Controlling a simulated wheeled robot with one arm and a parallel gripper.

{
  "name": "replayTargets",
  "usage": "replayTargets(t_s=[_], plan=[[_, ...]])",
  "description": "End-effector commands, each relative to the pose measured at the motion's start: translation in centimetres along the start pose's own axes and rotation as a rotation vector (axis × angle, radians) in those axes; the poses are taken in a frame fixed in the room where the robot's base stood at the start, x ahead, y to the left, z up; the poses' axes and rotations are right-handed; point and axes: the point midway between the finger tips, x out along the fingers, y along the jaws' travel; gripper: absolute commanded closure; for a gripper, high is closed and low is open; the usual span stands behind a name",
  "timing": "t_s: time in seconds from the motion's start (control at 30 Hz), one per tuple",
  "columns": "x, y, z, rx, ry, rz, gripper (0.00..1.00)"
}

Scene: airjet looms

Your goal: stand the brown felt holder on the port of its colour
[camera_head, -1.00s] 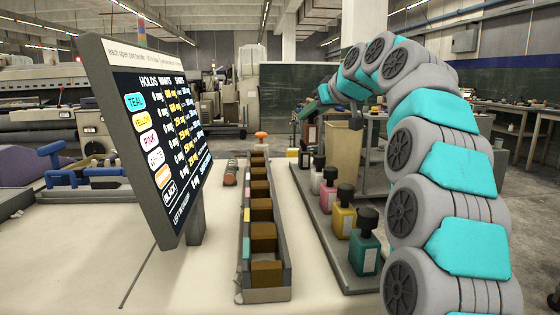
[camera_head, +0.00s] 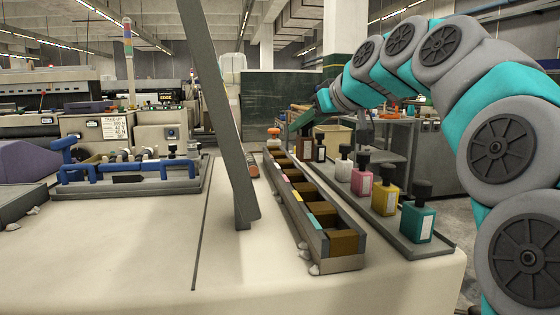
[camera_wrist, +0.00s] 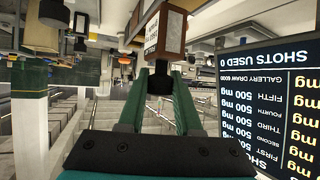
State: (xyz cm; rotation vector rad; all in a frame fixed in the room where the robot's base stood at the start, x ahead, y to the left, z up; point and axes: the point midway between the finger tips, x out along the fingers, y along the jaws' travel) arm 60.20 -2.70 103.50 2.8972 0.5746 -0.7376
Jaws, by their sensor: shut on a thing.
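My gripper (camera_wrist: 160,82) is shut on the black neck of a brown bottle-shaped holder (camera_wrist: 168,35) with a pale label. In the head view the brown holder (camera_head: 304,148) hangs below my gripper (camera_head: 303,128), over the far part of a long grey tray (camera_head: 337,264). The tray has a row of brown-lined compartments with coloured tabs on its left side, teal nearest, then yellow and pink. The far tabs are too small to tell. I cannot tell whether the holder's base touches the tray.
A dark rack to the right holds teal (camera_head: 417,222), yellow (camera_head: 385,196), pink (camera_head: 361,178), white (camera_head: 343,164) and black (camera_head: 320,149) bottles. A screen (camera_head: 222,110) stands nearly edge-on left of the tray. Blue-handled fixtures (camera_head: 125,172) lie farther left; the table front is clear.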

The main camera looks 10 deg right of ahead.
Motion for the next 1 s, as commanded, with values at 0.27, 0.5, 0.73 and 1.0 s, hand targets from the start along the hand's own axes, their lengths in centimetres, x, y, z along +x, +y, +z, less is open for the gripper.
replayTargets(t_s=[0.27,0.5,0.73,1.0], plan=[[5.1,1.1,-2.2,0.0,-0.003,0.0,1.0],[8.9,2.0,-3.9,0.0,-0.001,0.0,1.0],[11.8,2.6,-5.2,0.0,-0.002,-0.001,1.0],[13.0,2.8,-5.4,0.0,-0.002,-0.002,1.0]])
